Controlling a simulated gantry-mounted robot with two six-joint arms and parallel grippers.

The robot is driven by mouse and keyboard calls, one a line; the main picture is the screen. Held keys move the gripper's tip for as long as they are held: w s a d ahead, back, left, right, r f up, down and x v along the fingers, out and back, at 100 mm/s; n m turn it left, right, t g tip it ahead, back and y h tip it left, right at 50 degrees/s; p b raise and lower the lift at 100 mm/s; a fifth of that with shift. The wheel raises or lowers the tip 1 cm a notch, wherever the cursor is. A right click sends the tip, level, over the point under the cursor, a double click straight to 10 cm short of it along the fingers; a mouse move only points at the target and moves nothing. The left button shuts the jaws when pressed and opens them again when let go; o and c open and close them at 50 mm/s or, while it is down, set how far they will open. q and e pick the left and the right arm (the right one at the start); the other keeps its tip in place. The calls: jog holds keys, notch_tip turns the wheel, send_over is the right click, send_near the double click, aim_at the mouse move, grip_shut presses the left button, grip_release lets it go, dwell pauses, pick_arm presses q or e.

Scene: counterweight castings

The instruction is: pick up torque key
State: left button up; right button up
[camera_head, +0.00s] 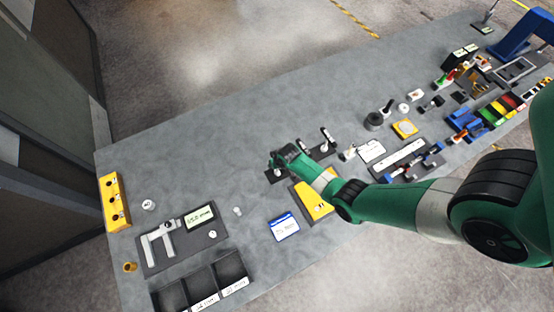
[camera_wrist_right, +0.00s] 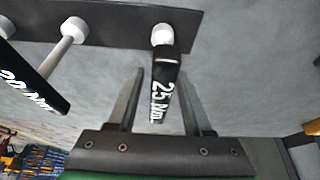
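A torque key marked 25 Nm (camera_wrist_right: 165,95), with a black handle and a white round end, stands at a dark rack (camera_wrist_right: 110,22) in the right wrist view. My right gripper (camera_wrist_right: 161,72) is open, with one finger on each side of the black handle and visible gaps on both sides. A second key, its marking partly readable as 20 Nm (camera_wrist_right: 32,92), is to the left. In the head view my right gripper (camera_head: 277,161) is over the rack's left end and hides part of it; other keys (camera_head: 327,137) show to its right. My left gripper is not in view.
A yellow block (camera_head: 314,204) and a blue-edged card (camera_head: 285,228) lie close to my right arm. A caliper board (camera_head: 180,240) and dark bins (camera_head: 200,284) are at the lower left. The table's left middle is clear. Many parts crowd the right.

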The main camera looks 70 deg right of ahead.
grip_shut()
dwell(1.2)
